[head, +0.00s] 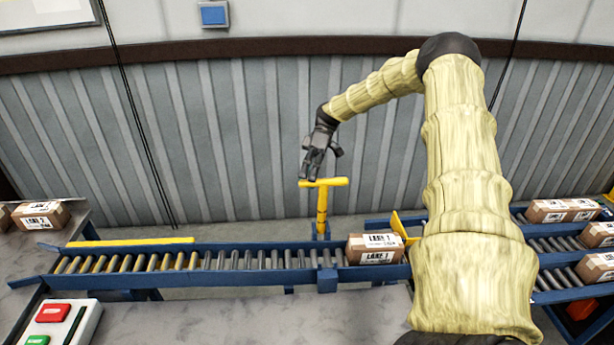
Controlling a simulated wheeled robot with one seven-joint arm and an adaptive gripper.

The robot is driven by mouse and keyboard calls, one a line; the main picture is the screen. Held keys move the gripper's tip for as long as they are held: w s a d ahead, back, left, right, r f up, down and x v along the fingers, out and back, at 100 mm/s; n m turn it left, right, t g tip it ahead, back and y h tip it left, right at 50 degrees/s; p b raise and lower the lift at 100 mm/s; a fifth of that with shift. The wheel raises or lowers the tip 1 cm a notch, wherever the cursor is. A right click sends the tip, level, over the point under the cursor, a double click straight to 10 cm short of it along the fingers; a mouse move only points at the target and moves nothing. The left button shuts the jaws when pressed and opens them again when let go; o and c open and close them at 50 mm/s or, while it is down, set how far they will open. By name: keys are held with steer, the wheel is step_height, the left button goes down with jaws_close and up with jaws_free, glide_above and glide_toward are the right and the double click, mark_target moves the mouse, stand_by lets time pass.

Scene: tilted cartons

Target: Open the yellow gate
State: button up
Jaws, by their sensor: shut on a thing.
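A yellow T-shaped handle (322,206) stands upright on a blue mount behind the roller conveyor. My gripper (309,178) reaches down from above and is shut on the left part of its crossbar. The right part of the crossbar sticks out clear of the fingers. A yellow plate (399,227), which looks like the gate, stands tilted at the right end of the conveyor. A carton (375,249) labelled "LANE 1" sits on the rollers beside it. My arm hides part of the conveyor just right of the plate.
The roller conveyor (220,262) is empty left of the carton, with a yellow rail (130,242) along its far left side. Other cartons stand at left (41,215) and on the right lanes (563,210). A button box (60,322) is at lower left.

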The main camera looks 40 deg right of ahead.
steer(key=shift+o, duration=0.5)
steer(key=shift+d+f, duration=0.2)
steer(key=shift+f, duration=0.2)
steer(key=shift+s+r, duration=0.2)
steer(key=shift+r, duration=0.05)
steer(key=shift+c, duration=0.7)
steer(key=shift+w+r, duration=0.1)
steer(key=shift+w, duration=0.05)
steer(key=v, duration=1.2)
steer(key=shift+w+d, duration=0.1)
steer(key=shift+w, duration=0.05)
